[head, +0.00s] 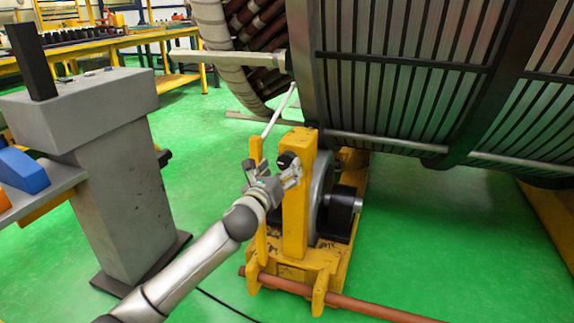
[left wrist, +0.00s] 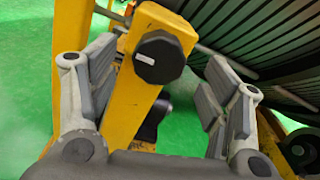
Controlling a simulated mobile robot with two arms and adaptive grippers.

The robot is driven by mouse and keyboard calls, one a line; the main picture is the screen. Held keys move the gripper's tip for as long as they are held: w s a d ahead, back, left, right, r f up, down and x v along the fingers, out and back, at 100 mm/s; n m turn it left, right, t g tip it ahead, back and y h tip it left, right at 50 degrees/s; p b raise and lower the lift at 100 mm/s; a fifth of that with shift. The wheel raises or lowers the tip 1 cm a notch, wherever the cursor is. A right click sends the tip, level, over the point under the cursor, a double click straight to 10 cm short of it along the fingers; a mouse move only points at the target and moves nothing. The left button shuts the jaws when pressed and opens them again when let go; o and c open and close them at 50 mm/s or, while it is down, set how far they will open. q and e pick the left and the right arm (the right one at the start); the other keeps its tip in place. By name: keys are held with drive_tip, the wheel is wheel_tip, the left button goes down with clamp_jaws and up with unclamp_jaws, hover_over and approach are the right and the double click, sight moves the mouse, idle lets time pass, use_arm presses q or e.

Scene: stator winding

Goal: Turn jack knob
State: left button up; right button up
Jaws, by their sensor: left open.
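The jack knob (head: 287,159) is a black faceted knob on the upper part of a yellow jack post (head: 297,210). In the left wrist view the knob (left wrist: 158,58) faces the camera, with a small pale label on its face. My left gripper (head: 273,172) is open just in front of the post. In the left wrist view its two grey-padded fingers (left wrist: 158,78) stand apart, one on each side of the knob and post. Nothing is between the pads that they touch. My right gripper is not in view.
A large ribbed stator (head: 400,75) rests above the jack's yellow base (head: 290,268). A reddish pipe (head: 350,301) lies at its foot. A grey pedestal (head: 110,185) stands left, beside a shelf with a blue object (head: 24,170). Green floor (head: 440,230) is clear at right.

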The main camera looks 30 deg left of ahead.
sight(285, 162)
use_arm(q)
drive_tip(key=shift+b+x, duration=0.65)
drive_tip(key=shift+x, duration=2.05)
drive_tip(key=c, duration=1)
drive_tip(key=shift+c, duration=0.2)
